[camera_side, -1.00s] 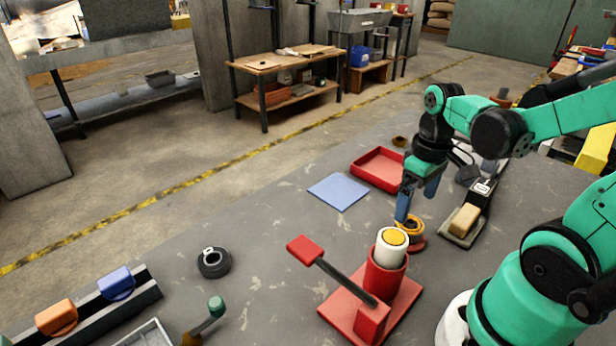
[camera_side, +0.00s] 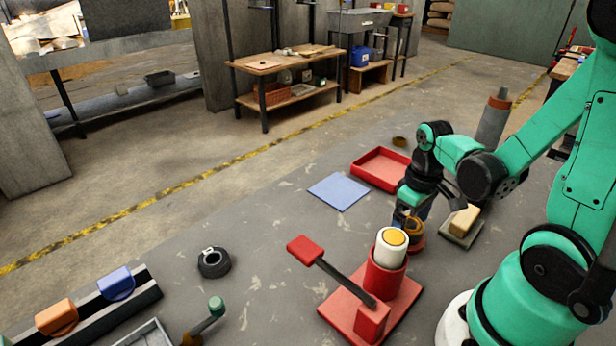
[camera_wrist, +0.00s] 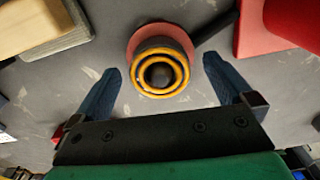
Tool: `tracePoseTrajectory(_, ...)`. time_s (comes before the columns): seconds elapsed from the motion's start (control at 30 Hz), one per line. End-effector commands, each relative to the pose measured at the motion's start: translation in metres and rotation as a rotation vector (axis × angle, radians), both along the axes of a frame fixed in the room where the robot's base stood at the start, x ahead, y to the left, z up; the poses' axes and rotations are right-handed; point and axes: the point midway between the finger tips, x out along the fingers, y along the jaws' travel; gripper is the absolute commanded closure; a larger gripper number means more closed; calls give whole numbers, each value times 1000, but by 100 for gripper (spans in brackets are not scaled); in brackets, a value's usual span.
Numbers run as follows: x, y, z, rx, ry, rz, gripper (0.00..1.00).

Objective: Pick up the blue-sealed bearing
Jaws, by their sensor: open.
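An orange-ringed bearing-like part (camera_wrist: 161,75) with a dark centre sits on a round red base (camera_wrist: 160,36) in the wrist view. It also shows in the side view (camera_side: 414,228), partly hidden by my gripper. I see no blue seal on it. My gripper (camera_wrist: 163,66) is open, its two blue fingers apart on either side of this part, with visible gaps. In the side view my gripper (camera_side: 408,216) is low over the table there. A blue block (camera_side: 115,282) with a rounded lower edge sits on the dark rack at left; I cannot tell whether it is a bearing.
A red press (camera_side: 372,300) with a lever and a white, yellow-topped cylinder stands close in front. A tan block (camera_side: 464,220) lies right of my gripper. A red tray (camera_side: 381,168) and a blue mat (camera_side: 339,191) lie behind.

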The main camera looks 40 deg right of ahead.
Motion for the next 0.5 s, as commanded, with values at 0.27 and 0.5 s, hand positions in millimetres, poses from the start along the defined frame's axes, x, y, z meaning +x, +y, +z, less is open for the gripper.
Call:
tracePoseTrajectory(0.27,0,0,0,0,0,0,63)
tracePoseTrajectory(0.5,0,0,0,0,0,0,100)
